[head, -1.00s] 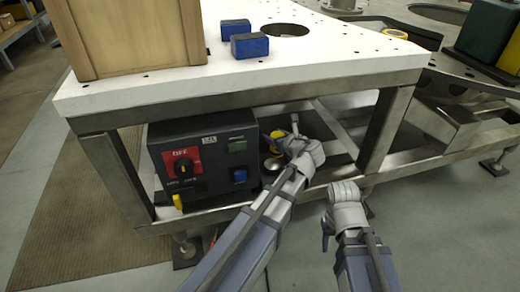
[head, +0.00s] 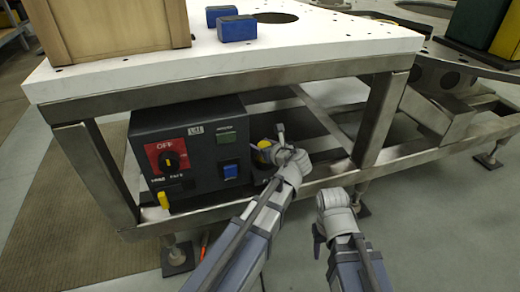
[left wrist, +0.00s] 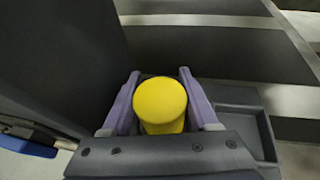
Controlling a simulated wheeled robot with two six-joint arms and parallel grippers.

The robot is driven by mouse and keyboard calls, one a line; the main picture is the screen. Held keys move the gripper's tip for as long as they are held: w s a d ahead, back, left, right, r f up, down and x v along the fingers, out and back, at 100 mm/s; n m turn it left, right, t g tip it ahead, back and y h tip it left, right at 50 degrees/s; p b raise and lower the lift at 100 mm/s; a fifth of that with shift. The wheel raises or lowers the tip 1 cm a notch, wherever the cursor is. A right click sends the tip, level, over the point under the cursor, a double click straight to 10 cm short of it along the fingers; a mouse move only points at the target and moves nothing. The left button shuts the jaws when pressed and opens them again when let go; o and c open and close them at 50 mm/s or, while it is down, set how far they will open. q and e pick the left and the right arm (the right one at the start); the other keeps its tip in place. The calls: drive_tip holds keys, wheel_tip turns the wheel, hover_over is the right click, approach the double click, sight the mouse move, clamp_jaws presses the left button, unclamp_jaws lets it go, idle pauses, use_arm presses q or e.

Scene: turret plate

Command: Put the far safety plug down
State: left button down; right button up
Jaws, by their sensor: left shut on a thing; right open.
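The far safety plug is a yellow cylinder (head: 264,146) beside the right side of the dark control box (head: 190,112). My left gripper (head: 275,150) is shut on it, and my gripper partly hides it in the head view. In the left wrist view the plug's round yellow top (left wrist: 160,100) sits between the two purple-grey fingers (left wrist: 160,103). Its lower end is hidden, so I cannot tell whether it touches anything below. My right gripper (head: 322,226) is open and empty, in front of the frame's lower rail.
The control box has a red OFF switch (head: 167,158), a green button, a blue button and a yellow piece (head: 163,200) at its lower left. The white plate (head: 300,50) and steel frame (head: 376,120) lie above and around. A shallow dark tray (left wrist: 262,135) shows beside the plug.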

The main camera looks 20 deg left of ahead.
use_arm(q)
drive_tip(key=shift+f, duration=0.1)
drive_tip(key=shift+c, duration=0.8)
unclamp_jaws()
drive_tip(key=shift+r, duration=0.2)
use_arm(e)
drive_tip(key=shift+r, duration=0.1)
